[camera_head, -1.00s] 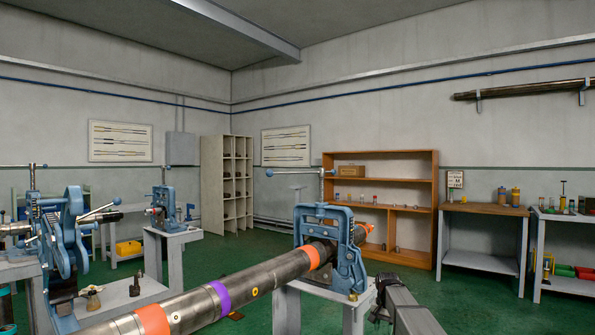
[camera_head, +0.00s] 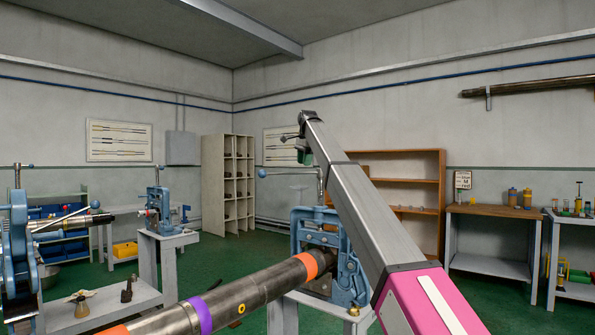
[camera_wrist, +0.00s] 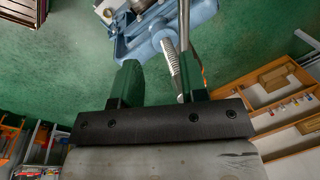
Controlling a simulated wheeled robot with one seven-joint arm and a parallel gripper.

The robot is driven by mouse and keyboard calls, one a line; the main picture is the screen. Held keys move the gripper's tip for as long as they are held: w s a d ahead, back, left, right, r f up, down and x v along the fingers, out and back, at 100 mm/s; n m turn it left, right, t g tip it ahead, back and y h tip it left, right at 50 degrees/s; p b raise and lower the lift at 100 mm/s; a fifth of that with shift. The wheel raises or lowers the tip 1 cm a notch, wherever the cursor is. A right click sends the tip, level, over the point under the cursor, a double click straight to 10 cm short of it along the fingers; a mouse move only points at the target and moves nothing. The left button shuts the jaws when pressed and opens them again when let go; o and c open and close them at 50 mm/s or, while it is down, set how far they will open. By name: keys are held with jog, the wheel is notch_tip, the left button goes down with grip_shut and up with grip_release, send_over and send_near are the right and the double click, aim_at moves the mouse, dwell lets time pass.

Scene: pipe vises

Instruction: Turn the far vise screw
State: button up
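A long grey pipe (camera_head: 245,300) with orange and purple bands runs into a blue vise (camera_head: 345,262) at its far end. The vise's upright screw (camera_head: 320,186) and its cross handle with a blue ball (camera_head: 262,173) rise above the frame, partly behind my arm. My gripper (camera_head: 304,155) is up beside the screw top, small and partly hidden by its own wrist. In the wrist view my gripper (camera_wrist: 162,80) has its green fingers apart. The threaded screw (camera_wrist: 172,65) shows in the gap, nearer the right finger; contact is unclear. Blue vise metal (camera_wrist: 175,25) lies beyond.
Another blue vise (camera_head: 158,210) stands on a grey stand at left, and more blue vise parts (camera_head: 20,250) are at the left edge. An orange shelf (camera_head: 415,165) stands behind my arm. A workbench (camera_head: 490,211) stands at right. Green floor is open between the stands.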

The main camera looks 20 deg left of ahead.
notch_tip(320, 180, up, 7)
jog(key=a, duration=0.3)
jog(key=f, duration=0.7)
jog(key=w+a+f, duration=0.1)
jog(key=f, duration=0.3)
grip_shut()
